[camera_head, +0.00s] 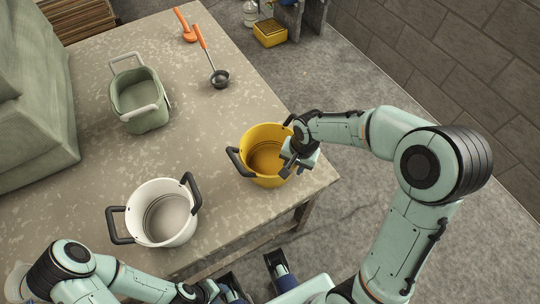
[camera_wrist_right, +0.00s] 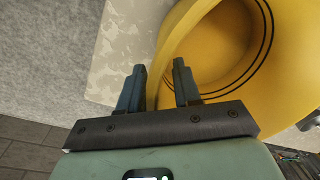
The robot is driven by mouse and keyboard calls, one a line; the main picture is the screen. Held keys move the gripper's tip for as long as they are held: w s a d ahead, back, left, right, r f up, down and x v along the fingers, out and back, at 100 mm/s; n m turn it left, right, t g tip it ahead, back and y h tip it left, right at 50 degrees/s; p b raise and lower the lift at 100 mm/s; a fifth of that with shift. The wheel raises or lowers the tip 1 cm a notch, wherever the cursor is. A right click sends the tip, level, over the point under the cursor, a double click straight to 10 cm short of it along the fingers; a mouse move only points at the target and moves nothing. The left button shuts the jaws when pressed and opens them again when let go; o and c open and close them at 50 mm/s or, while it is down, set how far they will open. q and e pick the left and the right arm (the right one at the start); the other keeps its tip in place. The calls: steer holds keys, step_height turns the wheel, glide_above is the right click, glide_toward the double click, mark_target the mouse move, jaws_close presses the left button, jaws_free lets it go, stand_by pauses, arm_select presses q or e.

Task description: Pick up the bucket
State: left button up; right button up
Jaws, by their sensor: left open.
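The yellow bucket (camera_head: 262,168) has two black side handles and stands upright near the table's front right corner. My right gripper (camera_head: 290,165) is at its right rim, beside the right handle. In the right wrist view the bucket (camera_wrist_right: 225,45) fills the upper right, and its rim passes between the two separated fingers of the right gripper (camera_wrist_right: 157,85). The fingers are open, one on each side of the wall; contact cannot be told. My left gripper (camera_head: 208,290) is low at the bottom edge, in front of the table, open and away from the bucket.
A white two-handled pot (camera_head: 162,212) stands at the front left of the table (camera_head: 205,120). A green basket (camera_head: 141,101) stands behind it. An orange-handled ladle (camera_head: 212,62) and another orange utensil (camera_head: 185,26) lie at the back. The table's middle is clear.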

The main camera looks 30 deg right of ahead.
jaws_close()
steer(key=shift+r, duration=0.1)
